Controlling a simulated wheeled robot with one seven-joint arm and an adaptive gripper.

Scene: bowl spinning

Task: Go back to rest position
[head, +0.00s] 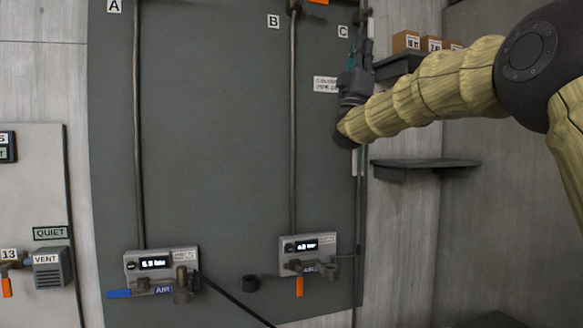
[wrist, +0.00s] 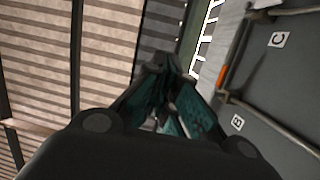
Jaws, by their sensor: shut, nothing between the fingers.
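My gripper (head: 362,40) is at the upper right of the grey panel in the head view, pointing up beside the label C (head: 342,31). It looks shut and empty. The wrist view shows its dark and teal fingers (wrist: 168,66) closed together, with nothing between them. My arm, in a yellowish sleeve, reaches in from the right edge.
The grey panel (head: 215,130) carries vertical pipes and two AIR units, left (head: 160,263) and right (head: 308,246). A black hose (head: 232,298) runs from the left unit. Shelves (head: 425,165) with small boxes (head: 406,41) stand right of the panel, behind my arm. A VENT box (head: 48,270) is at left.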

